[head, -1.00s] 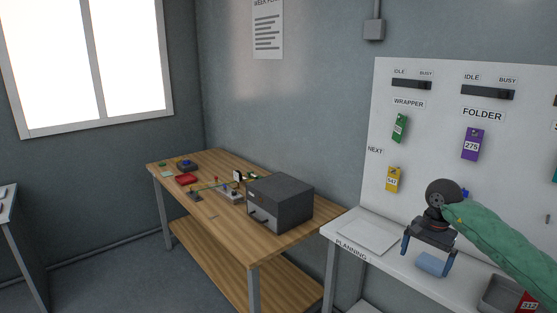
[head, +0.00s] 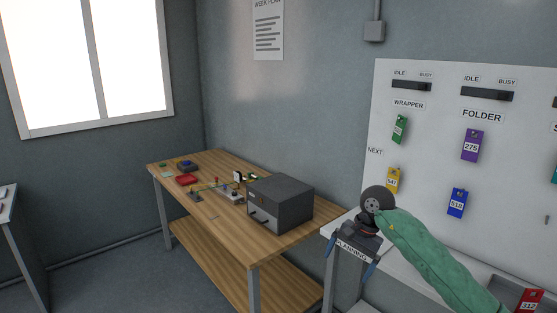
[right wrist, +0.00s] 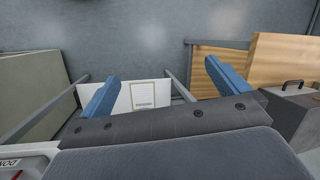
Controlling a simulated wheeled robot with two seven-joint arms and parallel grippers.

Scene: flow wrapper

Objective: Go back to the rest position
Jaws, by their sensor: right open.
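My right gripper (head: 348,268) is open and empty, in front of the left end of the white planning table (head: 343,224). Its green-sleeved arm comes in from the lower right of the head view. In the right wrist view, the two blue fingers (right wrist: 163,86) stand wide apart with nothing between them; a white surface with a sheet shows below. My left gripper is not in view.
The white board (head: 430,140) holds a green tag (head: 400,129), a purple tag (head: 472,145), a yellow tag (head: 393,180) and a blue tag (head: 457,203). A red tag (head: 527,301) is at lower right. A dark grey box machine (head: 280,204) stands on the wooden bench (head: 225,159).

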